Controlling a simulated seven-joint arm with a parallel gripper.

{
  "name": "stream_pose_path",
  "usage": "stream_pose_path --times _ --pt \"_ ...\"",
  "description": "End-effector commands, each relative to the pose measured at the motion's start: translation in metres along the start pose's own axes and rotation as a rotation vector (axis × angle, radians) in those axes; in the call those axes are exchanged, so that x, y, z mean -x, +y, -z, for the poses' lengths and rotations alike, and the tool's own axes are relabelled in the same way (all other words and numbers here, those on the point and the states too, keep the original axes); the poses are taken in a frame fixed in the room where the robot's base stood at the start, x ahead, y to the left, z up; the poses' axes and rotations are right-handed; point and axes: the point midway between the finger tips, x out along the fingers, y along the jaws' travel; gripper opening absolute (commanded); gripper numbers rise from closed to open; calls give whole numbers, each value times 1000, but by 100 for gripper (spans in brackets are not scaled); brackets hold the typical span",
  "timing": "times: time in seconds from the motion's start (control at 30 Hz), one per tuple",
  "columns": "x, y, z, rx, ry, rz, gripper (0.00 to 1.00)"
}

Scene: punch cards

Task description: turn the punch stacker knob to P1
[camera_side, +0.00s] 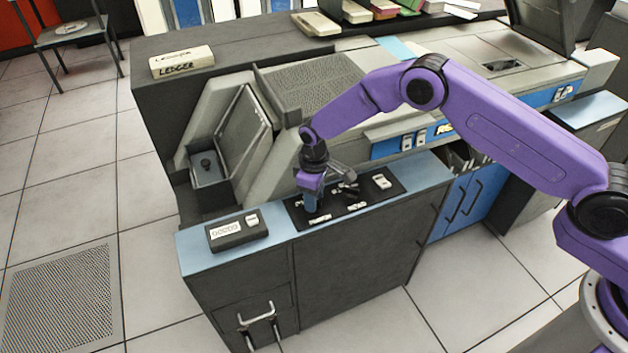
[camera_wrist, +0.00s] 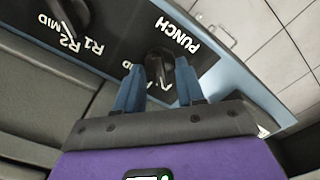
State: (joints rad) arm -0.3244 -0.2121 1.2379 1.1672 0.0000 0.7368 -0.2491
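The black punch stacker knob (camera_wrist: 160,64) sits on the dark panel beside the white word PUNCH in the wrist view. My gripper (camera_wrist: 158,72) points down at it, with one blue finger on each side of the knob. The fingers are part-way apart, and whether they press on the knob cannot be told. White position marks by the knob are partly hidden by the fingers, so its setting is unclear. In the side view my gripper (camera_side: 312,203) is low over the panel's left end and hides this knob.
A second black knob (camera_wrist: 72,12), with R1, MID and R2 marks, is at the wrist view's upper left. In the side view a white switch (camera_side: 382,182) is at the panel's right. A dark counter box (camera_side: 237,232) stands left of the panel.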

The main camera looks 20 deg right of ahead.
Motion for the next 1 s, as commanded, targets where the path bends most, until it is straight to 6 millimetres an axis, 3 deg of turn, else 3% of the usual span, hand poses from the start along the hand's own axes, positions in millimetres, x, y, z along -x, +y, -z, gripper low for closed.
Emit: stream_pose_path --times 0.17,0.7,1.0 --pt "22 0 1 0 3 -1 38" --pt "134 0 1 0 3 -1 38" --pt "168 0 0 0 0 0 38"
